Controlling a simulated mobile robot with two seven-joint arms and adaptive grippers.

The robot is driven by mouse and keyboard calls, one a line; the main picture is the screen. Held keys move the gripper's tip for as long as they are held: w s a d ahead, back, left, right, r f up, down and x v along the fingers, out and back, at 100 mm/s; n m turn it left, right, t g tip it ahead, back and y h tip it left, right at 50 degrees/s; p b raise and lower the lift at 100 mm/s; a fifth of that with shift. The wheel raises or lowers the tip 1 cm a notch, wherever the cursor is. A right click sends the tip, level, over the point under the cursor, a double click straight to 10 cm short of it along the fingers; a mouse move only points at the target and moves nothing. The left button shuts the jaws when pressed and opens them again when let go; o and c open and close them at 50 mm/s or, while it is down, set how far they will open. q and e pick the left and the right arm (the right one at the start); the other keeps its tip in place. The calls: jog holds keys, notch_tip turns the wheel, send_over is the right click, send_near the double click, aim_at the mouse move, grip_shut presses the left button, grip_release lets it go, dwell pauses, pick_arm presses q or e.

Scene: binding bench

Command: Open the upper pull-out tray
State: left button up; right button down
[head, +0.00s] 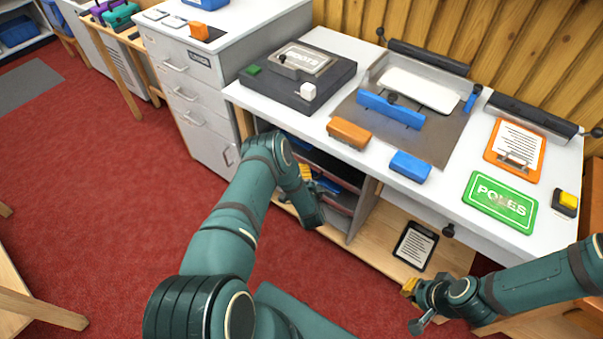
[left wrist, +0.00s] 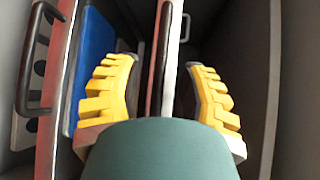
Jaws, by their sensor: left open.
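Pull-out trays with reddish front edges sit in the open compartment under the bench; the upper tray (head: 325,164) is partly hidden behind my left arm. My left gripper (head: 306,174) is at the compartment front. In the left wrist view its yellow fingers (left wrist: 163,90) are open, one on each side of a thin reddish and pale edge (left wrist: 168,60). No grip on it shows. A dark bar handle (left wrist: 35,60) stands on a panel at the left of that view, outside the fingers. I cannot tell which tray the edge belongs to. My right gripper (head: 409,288) is low at the right.
The white bench top (head: 450,205) carries a black press, blue and orange blocks, a green sign (head: 500,200) and an orange clipboard (head: 515,150). A grey drawer cabinet (head: 190,90) stands at the left. A dark clipboard (head: 415,245) lies on the lower shelf.

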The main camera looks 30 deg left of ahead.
pick_arm(q)
jog(key=shift+x, duration=0.9)
grip_shut()
